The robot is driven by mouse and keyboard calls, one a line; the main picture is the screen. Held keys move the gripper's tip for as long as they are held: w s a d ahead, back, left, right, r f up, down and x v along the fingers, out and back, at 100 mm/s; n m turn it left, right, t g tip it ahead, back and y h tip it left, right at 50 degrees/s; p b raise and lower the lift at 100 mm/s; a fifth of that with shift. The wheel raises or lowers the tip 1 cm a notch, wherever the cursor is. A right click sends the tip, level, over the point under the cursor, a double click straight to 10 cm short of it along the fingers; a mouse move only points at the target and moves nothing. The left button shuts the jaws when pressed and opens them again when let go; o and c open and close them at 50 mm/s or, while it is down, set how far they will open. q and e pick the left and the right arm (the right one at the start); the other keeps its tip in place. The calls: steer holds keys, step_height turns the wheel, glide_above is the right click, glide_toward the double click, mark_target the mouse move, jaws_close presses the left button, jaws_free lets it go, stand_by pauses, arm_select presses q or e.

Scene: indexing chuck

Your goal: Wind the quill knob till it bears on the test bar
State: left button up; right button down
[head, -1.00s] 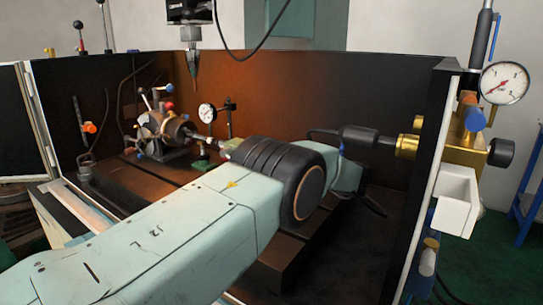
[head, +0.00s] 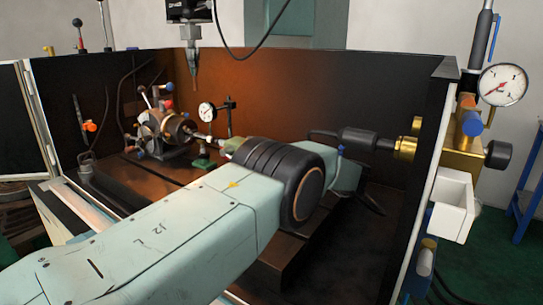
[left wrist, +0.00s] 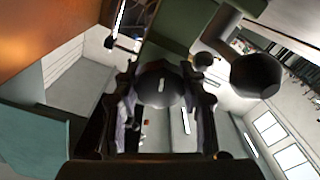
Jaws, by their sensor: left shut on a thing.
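My left arm crosses the head view from the lower left, and its black wrist joint hides its gripper there. In the left wrist view my left gripper (left wrist: 163,98) is shut on a dark round knob (left wrist: 160,84) with a small white mark, which I take as the quill knob. Green tailstock body (left wrist: 178,62) shows behind it. In the head view the indexing chuck (head: 174,130) stands at the left, with the short grey test bar (head: 206,139) reaching right toward the partly hidden green tailstock (head: 229,145). Contact between quill and bar cannot be made out. My right gripper is out of view.
A small dial gauge (head: 207,111) on a stand is behind the bar. A pointed probe (head: 195,75) hangs above. A dark ball-ended lever (left wrist: 255,76) is close right of the gripper in the wrist view. Brass fittings and a large gauge (head: 502,84) are at the right wall.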

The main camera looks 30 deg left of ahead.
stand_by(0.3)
arm_select(q)
steer(key=o, duration=1.2)
steer(key=shift+c, duration=0.2)
steer(key=d, duration=0.7)
steer(key=shift+s+d, duration=0.25)
steer(key=shift+s, duration=0.1)
